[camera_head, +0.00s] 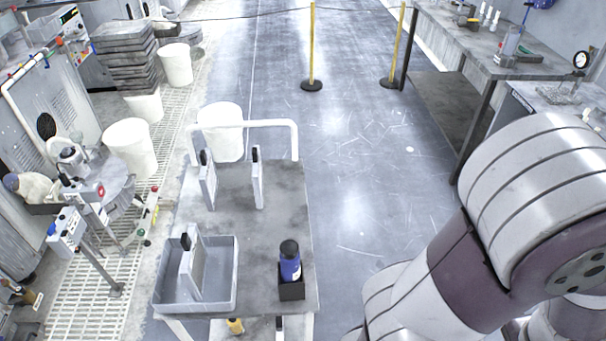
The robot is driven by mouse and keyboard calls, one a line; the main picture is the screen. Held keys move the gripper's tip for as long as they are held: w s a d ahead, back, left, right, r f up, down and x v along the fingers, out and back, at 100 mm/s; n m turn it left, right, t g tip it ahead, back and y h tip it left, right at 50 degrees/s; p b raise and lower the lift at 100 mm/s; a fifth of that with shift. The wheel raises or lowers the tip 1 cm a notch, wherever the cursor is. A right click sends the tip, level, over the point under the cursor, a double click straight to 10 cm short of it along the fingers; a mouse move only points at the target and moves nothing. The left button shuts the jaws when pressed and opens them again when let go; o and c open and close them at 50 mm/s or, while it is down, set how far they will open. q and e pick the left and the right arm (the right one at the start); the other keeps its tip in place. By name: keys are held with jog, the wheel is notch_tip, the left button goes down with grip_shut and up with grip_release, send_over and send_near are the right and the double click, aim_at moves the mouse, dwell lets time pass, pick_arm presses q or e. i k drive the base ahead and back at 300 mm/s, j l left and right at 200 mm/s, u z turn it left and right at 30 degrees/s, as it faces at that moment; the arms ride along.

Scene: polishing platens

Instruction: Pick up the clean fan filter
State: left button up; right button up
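Three thin grey-white panels with black tops, which look like fan filters, are on the cart. One filter (208,184) and another filter (258,182) stand upright, apart from each other, near the cart's back. A third filter (195,268) stands tilted in a grey bin at the cart's front left. I cannot tell from their look which is clean. A large part of my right arm fills the lower right, but its gripper is out of frame. My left arm and gripper are not in view.
The cart (287,218) has a white rear handle. A grey bin (229,287) and a blue bottle (290,265) in a black holder are at its front. White buckets (131,148) and machines stand left, a workbench (468,62) right. The middle floor is clear up to yellow posts (312,50).

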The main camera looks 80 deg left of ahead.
aim_at(256, 176)
jog(key=i+u, duration=0.7)
jog(key=i+l+u, duration=0.35)
jog(key=i, duration=0.15)
jog(key=i+j+u, duration=0.2)
jog(key=u, duration=0.25)
jog(key=i+j+u, duration=0.15)
jog(key=u, duration=0.3)
jog(key=i+u, duration=0.25)
jog(key=u, duration=0.15)
jog(key=i+u, duration=0.25)
jog(key=u, duration=0.2)
jog(key=i+u, duration=0.25)
jog(key=u, duration=0.2)
jog(key=i+j+u, duration=0.5)
jog(key=i+l, duration=0.1)
